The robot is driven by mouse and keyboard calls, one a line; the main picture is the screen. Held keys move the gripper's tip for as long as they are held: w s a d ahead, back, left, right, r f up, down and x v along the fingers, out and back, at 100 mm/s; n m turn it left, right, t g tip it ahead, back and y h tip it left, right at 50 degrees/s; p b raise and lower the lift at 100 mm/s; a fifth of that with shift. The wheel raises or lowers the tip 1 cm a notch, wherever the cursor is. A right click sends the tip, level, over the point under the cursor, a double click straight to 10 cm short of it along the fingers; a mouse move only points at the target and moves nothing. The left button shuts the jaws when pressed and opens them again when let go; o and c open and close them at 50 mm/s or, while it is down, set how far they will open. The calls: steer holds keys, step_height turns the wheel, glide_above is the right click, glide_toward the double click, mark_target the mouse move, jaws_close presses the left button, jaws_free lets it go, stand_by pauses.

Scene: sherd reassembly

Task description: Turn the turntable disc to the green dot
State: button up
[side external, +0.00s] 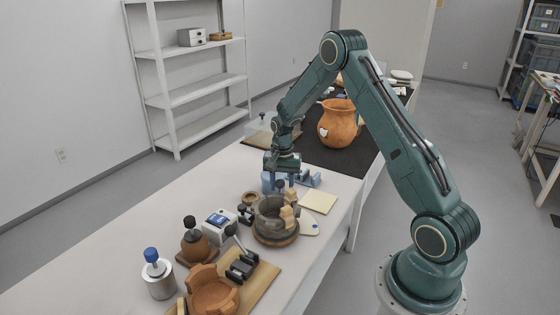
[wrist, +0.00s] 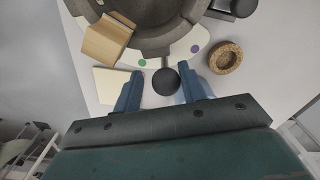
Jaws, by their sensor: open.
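The turntable disc (side external: 274,238) stands on the table and carries a grey, partly built vessel (side external: 268,210); its near edge also shows in the wrist view (wrist: 160,47). A short rod from the disc ends in a black ball knob (wrist: 166,82). A pale plate under the disc bears a green dot (wrist: 142,63) and a purple dot (wrist: 195,48). The rod points between the two dots. My gripper (wrist: 163,85) is open, with one finger on each side of the knob. I cannot tell whether either finger touches it.
A tan block (wrist: 107,40) sits at the vessel's edge. A cork ring (wrist: 225,57) and a cream square pad (side external: 318,201) lie nearby. Tools and a terracotta piece (side external: 212,292) crowd the near table. An orange pot (side external: 338,124) stands on the dark mat behind.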

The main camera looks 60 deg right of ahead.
steer(key=s+r+m, duration=0.1)
steer(key=s+r, duration=0.2)
steer(key=r, duration=0.2)
steer(key=shift+s+d+m, duration=0.3)
steer(key=shift+m, duration=0.1)
stand_by(1.3)
steer(key=shift+r, duration=0.25)
